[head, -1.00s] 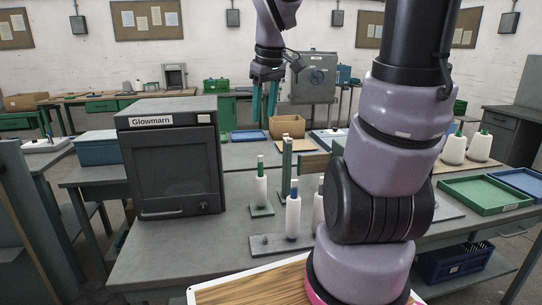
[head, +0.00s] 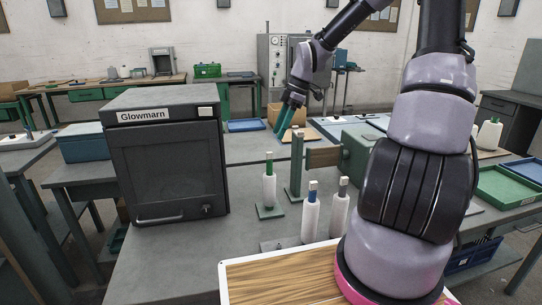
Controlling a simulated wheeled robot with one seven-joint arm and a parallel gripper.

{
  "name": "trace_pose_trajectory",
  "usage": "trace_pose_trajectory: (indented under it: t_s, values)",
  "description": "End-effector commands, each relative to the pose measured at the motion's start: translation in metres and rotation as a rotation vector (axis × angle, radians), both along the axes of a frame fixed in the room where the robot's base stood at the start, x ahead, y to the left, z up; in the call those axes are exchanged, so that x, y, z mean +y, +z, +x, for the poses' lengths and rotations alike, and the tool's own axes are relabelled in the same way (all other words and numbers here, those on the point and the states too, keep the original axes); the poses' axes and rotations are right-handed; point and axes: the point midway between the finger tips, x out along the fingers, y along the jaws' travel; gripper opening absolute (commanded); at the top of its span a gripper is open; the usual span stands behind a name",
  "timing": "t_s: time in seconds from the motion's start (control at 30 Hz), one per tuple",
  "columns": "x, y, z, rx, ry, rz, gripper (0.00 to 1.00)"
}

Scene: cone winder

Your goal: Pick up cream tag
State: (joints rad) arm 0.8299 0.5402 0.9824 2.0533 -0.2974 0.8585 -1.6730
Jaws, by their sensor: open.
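I cannot make out a cream tag for certain. A small pale cream rectangle (head: 206,111) shows on the upper right front of the dark Glowmarn cabinet (head: 165,165); I cannot tell whether it is a tag or a fixed label. My gripper (head: 281,125) has teal fingers and hangs in the air, pointing down, over the middle of the grey bench, right of the cabinet. It is open, with nothing seen between its fingers. The gap between the fingers is small in this view.
White spindles with a green top (head: 269,185), a blue top (head: 311,215) and a grey-brown top (head: 339,210) stand on the bench below my gripper. A green post (head: 297,165) rises beside them. A blue tray (head: 246,125) and a cardboard box (head: 287,113) lie behind. Green tray (head: 505,190) at right.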

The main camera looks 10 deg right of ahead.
Motion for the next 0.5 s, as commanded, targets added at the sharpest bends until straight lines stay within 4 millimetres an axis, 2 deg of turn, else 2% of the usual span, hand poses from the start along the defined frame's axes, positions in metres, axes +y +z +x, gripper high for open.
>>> trace_pose_trajectory:
  t_s: [0.1, 0.27, 0.5]
  values:
    - [0.007, -0.015, -0.001, 0.002, 0.002, 0.000, 0.50]
    - [0.011, -0.025, -0.001, 0.002, 0.000, -0.001, 0.50]
    - [0.026, -0.056, -0.004, 0.003, 0.000, -0.001, 0.50]
